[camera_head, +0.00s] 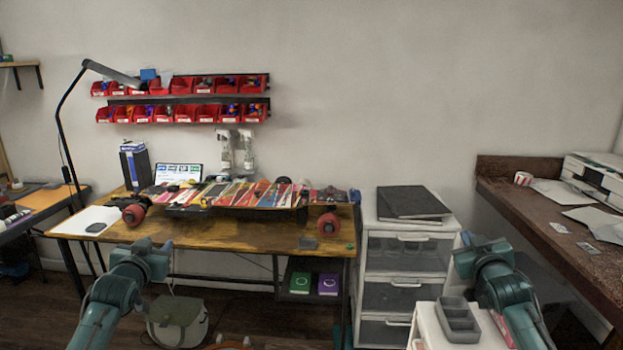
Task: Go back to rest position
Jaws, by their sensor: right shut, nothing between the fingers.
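My left arm comes in from the lower left, and its teal left gripper (152,248) is at the front left of the wooden workbench, apart from the things on it. The frame does not show whether its jaws are open. My right gripper (484,245) is raised at the right, in front of the gap between the drawer unit and the brown desk. It is shut and empty. A skateboard with colourful deck art (255,195) lies on the workbench (240,238), with red wheels at both ends.
A white drawer unit (410,268) with black folders (411,204) stands right of the bench. A grey divided tray (458,320) sits on a white cabinet near my right arm. A brown desk (560,240) borders the right. A bag (178,320) lies on the floor.

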